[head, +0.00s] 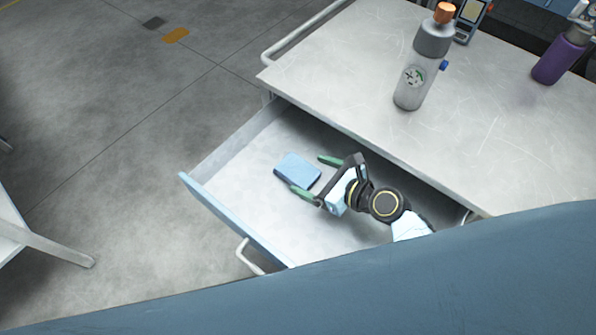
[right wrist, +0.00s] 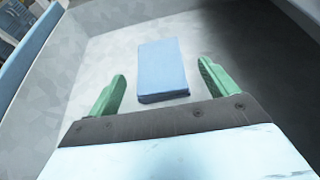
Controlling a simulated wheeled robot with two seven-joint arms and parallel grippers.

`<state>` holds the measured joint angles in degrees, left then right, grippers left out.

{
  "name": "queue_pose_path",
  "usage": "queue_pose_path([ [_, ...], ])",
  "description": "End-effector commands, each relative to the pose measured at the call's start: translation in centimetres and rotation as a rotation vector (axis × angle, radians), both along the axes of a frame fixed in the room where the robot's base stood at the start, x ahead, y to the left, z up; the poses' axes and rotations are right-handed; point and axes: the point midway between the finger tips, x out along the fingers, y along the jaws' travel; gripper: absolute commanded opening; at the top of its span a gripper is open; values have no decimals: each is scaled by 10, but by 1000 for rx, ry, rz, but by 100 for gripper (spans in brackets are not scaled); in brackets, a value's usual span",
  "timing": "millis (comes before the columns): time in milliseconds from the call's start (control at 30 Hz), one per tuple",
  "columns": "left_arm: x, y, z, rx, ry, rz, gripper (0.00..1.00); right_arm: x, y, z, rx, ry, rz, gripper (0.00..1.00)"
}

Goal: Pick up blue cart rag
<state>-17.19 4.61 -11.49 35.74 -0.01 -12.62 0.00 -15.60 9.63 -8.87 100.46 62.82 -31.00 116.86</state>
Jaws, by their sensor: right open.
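The blue cart rag (head: 297,169) is a folded light-blue pad lying flat on the floor of the open drawer (head: 222,176). My right gripper (head: 311,175) is inside the drawer, open, with its green fingertips at the near and far sides of the rag's right end. In the right wrist view the rag (right wrist: 162,68) lies ahead, between the lines of the two spread fingers (right wrist: 158,88), with its near edge close to the fingertips. Nothing is held. My left gripper is not in view.
The cart's metal top (head: 490,120) overhangs the back of the drawer. A grey bottle with an orange cap (head: 424,70) stands on it, and a purple bottle (head: 560,60) is farther right. The drawer walls surround the rag; its floor is otherwise clear.

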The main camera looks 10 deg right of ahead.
Motion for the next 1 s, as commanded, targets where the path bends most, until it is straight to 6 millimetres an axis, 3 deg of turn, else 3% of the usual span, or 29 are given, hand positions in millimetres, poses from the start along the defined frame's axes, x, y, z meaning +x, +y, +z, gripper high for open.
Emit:
queue_pose_path([
  [300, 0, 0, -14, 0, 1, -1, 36, 31, 24, -21, 1, -1, 0, 85],
  [600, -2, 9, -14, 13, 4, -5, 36, 34, 26, -22, 0, 0, 0, 85],
  [900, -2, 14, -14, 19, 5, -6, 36, 34, 26, -22, 0, 0, 0, 46],
  [1000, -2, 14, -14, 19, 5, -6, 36, 34, 26, -22, 0, 0, 0, 37],
])
